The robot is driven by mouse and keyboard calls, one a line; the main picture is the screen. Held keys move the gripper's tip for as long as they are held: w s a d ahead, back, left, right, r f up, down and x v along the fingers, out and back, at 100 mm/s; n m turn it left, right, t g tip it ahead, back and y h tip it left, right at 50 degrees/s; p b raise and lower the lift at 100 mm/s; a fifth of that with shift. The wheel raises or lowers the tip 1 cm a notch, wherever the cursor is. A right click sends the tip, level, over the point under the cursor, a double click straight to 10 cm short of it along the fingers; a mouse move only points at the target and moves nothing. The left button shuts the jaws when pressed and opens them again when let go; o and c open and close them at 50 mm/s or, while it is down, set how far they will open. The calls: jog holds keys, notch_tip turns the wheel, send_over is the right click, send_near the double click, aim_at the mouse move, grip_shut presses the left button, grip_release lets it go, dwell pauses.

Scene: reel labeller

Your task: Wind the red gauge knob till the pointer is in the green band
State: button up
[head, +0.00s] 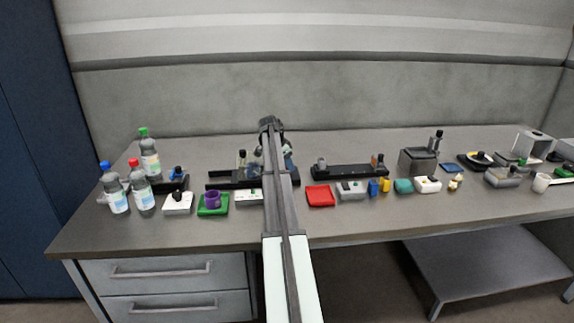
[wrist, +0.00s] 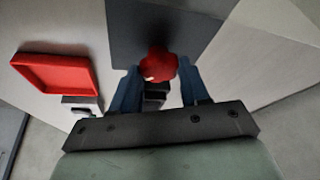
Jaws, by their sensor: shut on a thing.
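The red gauge knob (wrist: 158,64) shows in the wrist view, with a small pale mark on its near edge. My gripper (wrist: 157,72) has one blue finger on each side of the knob and is shut on it. A dark grey surface (wrist: 150,22) lies behind the knob. The gauge's pointer and green band do not show in either view. In the head view my own arm covers the spot where the gripper works, and the knob cannot be made out there.
A red tray (head: 320,196) lies just right of my arm; it also shows in the wrist view (wrist: 40,66). Bottles (head: 140,187) stand at the left. A purple cup on a green base (head: 213,211) is left of my arm. Small devices crowd the right; the front edge strip is clear.

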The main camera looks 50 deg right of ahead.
jog(key=shift+m+g, duration=0.3)
jog(key=shift+m, duration=0.4)
jog(key=o, duration=1.1)
jog(key=shift+c, duration=0.2)
jog(key=v, duration=1.3)
jog(key=shift+r, duration=0.35)
jog(key=shift+w+a, duration=0.15)
